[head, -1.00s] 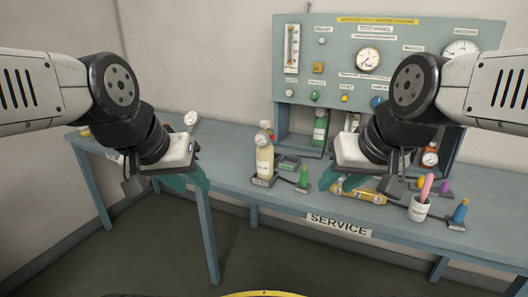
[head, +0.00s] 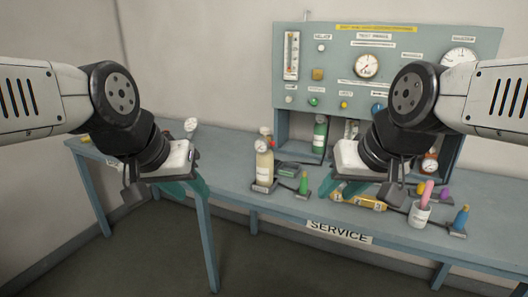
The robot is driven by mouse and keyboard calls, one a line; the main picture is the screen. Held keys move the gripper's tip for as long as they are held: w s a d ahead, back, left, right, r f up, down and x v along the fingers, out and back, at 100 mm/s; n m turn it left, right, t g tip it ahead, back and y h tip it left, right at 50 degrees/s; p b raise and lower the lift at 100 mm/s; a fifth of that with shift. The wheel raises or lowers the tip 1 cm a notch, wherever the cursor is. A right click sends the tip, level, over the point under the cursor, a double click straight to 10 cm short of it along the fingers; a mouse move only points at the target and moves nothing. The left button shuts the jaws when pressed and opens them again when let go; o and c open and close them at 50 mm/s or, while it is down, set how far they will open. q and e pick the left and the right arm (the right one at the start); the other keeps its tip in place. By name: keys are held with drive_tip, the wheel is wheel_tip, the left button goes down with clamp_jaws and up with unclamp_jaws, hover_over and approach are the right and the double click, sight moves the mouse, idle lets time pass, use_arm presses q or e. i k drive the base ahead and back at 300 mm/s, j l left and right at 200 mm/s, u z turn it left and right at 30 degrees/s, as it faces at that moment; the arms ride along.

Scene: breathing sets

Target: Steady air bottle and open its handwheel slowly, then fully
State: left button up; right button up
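A cream bottle (head: 264,168) with a round gauge and a red part at its top stands upright on the blue-grey bench, left of centre. I cannot tell a handwheel clearly at this size. A green bottle (head: 320,135) stands in the recess under the test panel; I cannot tell which bottle is the air bottle. My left gripper (head: 186,187), with teal fingers, is open and empty over the bench's front edge, left of the cream bottle and apart from it. My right gripper (head: 338,186) is open to the right of the cream bottle, not touching it; its wrist hides part of the recess.
The test panel (head: 402,55) with gauges and knobs stands at the back. A small green-topped item (head: 303,184), a yellow item (head: 368,203), a white cup (head: 419,214) and a blue bottle (head: 461,217) crowd the right side.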

sight(265, 131)
drive_tip(key=i+l+u, duration=0.2)
drive_tip(key=l+u, duration=0.15)
drive_tip(key=l, duration=0.25)
drive_tip(key=i+l+u, duration=0.1)
drive_tip(key=l+u, duration=0.2)
drive_tip(key=l, duration=0.35)
drive_tip(key=l+u, duration=0.35)
drive_tip(key=l, duration=0.3)
